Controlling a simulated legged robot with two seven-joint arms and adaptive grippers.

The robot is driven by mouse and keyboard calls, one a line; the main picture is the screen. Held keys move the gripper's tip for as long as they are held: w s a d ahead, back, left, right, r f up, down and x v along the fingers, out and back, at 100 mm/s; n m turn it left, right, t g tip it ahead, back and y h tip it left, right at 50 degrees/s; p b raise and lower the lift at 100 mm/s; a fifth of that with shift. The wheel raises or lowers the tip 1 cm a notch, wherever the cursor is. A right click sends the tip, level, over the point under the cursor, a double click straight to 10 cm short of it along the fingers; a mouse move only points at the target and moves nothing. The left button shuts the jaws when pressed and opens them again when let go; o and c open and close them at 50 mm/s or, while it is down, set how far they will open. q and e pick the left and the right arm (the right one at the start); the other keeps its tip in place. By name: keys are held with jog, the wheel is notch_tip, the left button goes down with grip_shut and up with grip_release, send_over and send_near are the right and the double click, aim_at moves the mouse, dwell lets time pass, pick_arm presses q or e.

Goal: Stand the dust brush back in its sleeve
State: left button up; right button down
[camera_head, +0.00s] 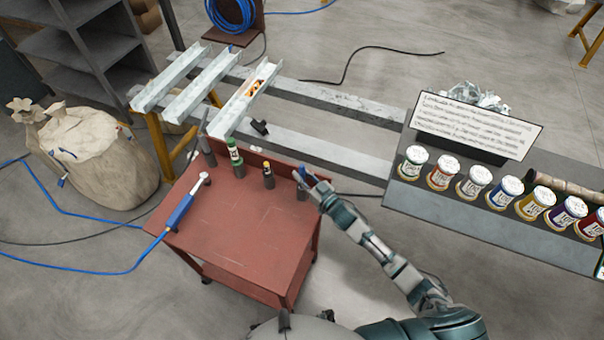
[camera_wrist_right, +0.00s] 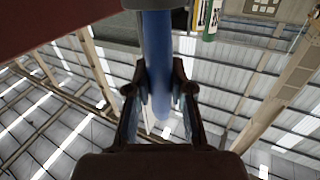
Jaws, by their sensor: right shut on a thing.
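My right gripper (camera_head: 311,184) is at the back right corner of the red cart, shut on a blue handle (camera_head: 304,173), which I take to be the dust brush. In the right wrist view the blue handle (camera_wrist_right: 157,60) runs between the two fingers of the gripper (camera_wrist_right: 158,95). Its end at the top of that view meets a grey, round part (camera_wrist_right: 150,4), perhaps the sleeve; I cannot tell how deep it sits. The bristles are not visible. My left gripper is not in view.
A blue-handled tool (camera_head: 181,211) with a hose lies at the left. Paint cans (camera_head: 441,172) line a bench at right.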

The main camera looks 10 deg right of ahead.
jog(key=shift+d+f+b, duration=0.1)
jog(key=shift+f+b, duration=0.5)
jog(key=shift+f, duration=0.4)
jog(key=c, duration=0.9)
grip_release()
jog(key=shift+c, duration=0.2)
jog(key=v, duration=1.2)
